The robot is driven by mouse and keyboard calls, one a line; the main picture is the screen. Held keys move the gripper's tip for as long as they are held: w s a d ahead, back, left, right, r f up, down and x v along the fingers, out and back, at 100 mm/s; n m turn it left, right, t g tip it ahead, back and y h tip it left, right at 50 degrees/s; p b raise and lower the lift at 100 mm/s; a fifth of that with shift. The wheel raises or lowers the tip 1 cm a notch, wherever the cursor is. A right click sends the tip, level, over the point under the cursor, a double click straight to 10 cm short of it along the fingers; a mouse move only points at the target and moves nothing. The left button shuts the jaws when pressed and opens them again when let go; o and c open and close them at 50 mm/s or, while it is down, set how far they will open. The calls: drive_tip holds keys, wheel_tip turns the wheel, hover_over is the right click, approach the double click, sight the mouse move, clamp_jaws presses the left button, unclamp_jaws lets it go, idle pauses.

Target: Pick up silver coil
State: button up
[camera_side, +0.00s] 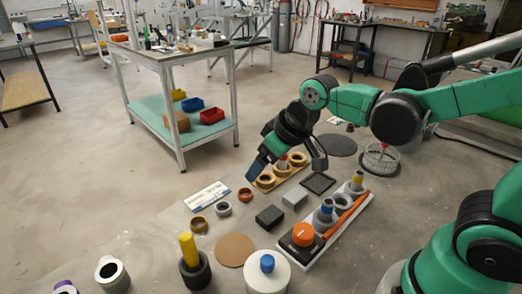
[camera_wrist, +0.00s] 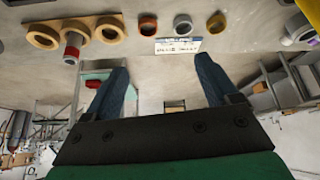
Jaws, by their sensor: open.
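The silver coil (camera_side: 223,208) is a small grey ring on the grey table, between a red-orange ring (camera_side: 245,194) and a brass-yellow ring (camera_side: 198,224). In the wrist view the silver coil (camera_wrist: 182,25) shows near the top, right of centre, beside a white label card (camera_wrist: 179,45). My gripper (camera_side: 257,170) has blue fingers and hangs above the table, behind the rings in the side view. In the wrist view my gripper (camera_wrist: 160,72) is open with nothing between its fingers. The coil is apart from it.
A wooden holder (camera_side: 266,187) with tan rings and a red-tipped peg is close to my gripper. A black block (camera_side: 269,217), a grey block (camera_side: 294,199), a cork disc (camera_side: 235,250) and a white tray (camera_side: 328,240) with tools stand nearer the front.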

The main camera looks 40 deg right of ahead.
sight(221, 210)
drive_tip(key=w+a+f, duration=0.1)
drive_tip(key=f, duration=0.1)
drive_tip(key=w+a+f+n+g, duration=0.1)
drive_tip(key=w+f, duration=0.1)
drive_tip(key=w+a+f+n, duration=0.1)
drive_tip(key=a+f, duration=0.1)
drive_tip(key=shift+w+f+g+y, duration=0.15)
drive_tip(key=shift+w+g+y, duration=0.15)
drive_tip(key=shift+w+y, duration=0.1)
drive_tip(key=shift+n, duration=0.3)
drive_tip(key=shift+x, duration=3)
clamp_jaws()
wheel_tip(221, 210, up, 22)
drive_tip(key=shift+f, duration=0.25)
